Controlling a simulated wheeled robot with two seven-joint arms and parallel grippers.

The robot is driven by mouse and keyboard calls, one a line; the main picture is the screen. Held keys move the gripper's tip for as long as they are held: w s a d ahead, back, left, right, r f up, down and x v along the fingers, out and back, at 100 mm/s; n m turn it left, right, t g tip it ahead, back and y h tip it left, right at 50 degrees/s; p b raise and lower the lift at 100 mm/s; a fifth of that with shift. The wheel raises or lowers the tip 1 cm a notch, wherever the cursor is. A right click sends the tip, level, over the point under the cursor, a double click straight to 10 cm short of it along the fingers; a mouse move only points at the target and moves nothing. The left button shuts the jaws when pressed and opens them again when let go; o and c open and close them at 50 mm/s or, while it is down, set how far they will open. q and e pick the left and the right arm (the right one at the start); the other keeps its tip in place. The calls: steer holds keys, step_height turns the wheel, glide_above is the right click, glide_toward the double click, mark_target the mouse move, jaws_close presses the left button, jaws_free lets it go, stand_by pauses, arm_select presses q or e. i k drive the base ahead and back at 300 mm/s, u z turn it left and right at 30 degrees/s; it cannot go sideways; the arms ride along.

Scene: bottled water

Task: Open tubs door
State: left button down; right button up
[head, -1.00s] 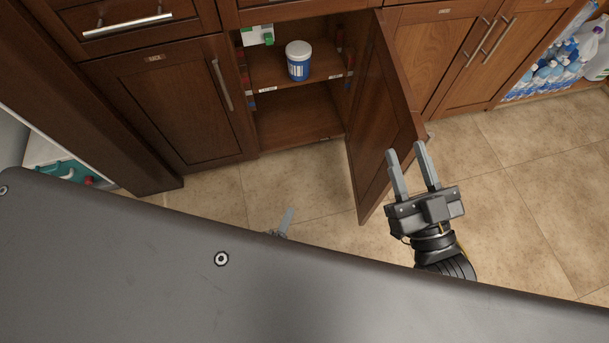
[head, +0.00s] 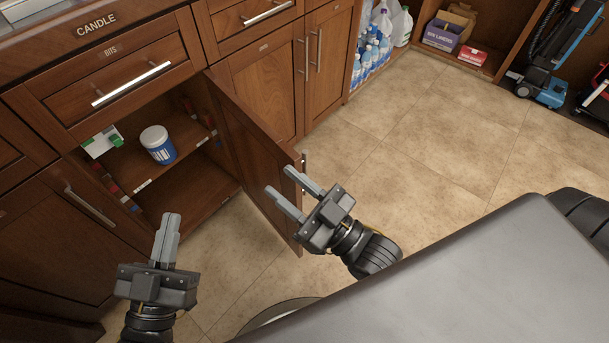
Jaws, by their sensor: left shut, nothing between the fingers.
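A brown wooden cabinet door (head: 246,150) stands swung wide open. Behind it, the open cabinet shows a shelf with a white-lidded blue tub (head: 158,144) on it. My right gripper (head: 277,180) is open and empty, with its fingers overlapping the door's free edge in the picture. I cannot tell whether they touch the door. A small part of the door's handle (head: 303,161) shows past that edge. My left gripper (head: 168,217) is shut and empty, in front of the cabinet opening at lower left.
Bottled water (head: 374,45) stands in an open bay at the back. A box (head: 447,31) and a blue vacuum (head: 546,85) are further right. The tiled floor (head: 420,140) at right is clear.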

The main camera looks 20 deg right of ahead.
mark_target(260, 155)
steer(key=u, duration=1.55)
steer(key=k, duration=1.2)
steer(key=z, duration=1.7)
steer(key=i, duration=0.5)
steer(key=z, duration=0.05)
